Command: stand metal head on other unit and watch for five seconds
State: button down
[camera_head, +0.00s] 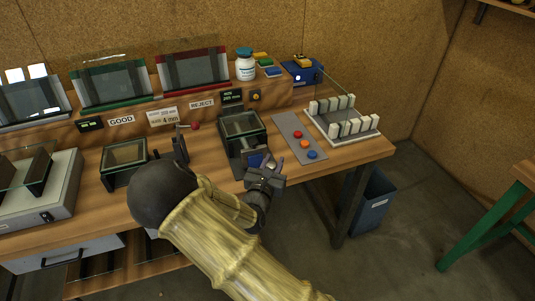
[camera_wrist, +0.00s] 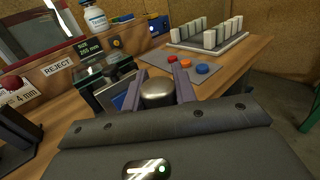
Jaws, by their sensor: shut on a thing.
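My gripper (camera_wrist: 157,92) is shut on the metal head (camera_wrist: 157,94), a grey rounded piece that sits between the two fingers in the wrist view. In the head view my gripper (camera_head: 266,169) is over the front end of a dark glass-topped unit (camera_head: 240,127). That unit also shows behind the metal head in the wrist view (camera_wrist: 92,79). The underside of the metal head is hidden, so I cannot tell whether it touches anything. A second dark glass-topped unit (camera_head: 124,154) stands farther left on the bench, clear of the gripper.
A grey panel with coloured buttons (camera_head: 298,136) and a rack of white blocks (camera_head: 344,122) are to the right. A red-knobbed lever (camera_head: 195,126) stands between the units. Framed glass panes (camera_head: 194,69), a white bottle (camera_head: 245,68) and GOOD and REJECT signs are behind.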

jog(key=s+d+f+n+y, duration=0.1)
jog(key=d+f+y, duration=0.1)
jog(key=f, duration=0.4)
jog(key=s+d+f+n+y, duration=0.1)
jog(key=d+f+y, duration=0.1)
jog(key=d+f, duration=0.2)
jog(key=s+d+f+n+t+y, duration=0.1)
jog(key=s+d+f+n+y, duration=0.1)
jog(key=f, duration=0.5)
jog(key=shift+d+f, duration=0.35)
jog(key=shift+d, duration=0.3)
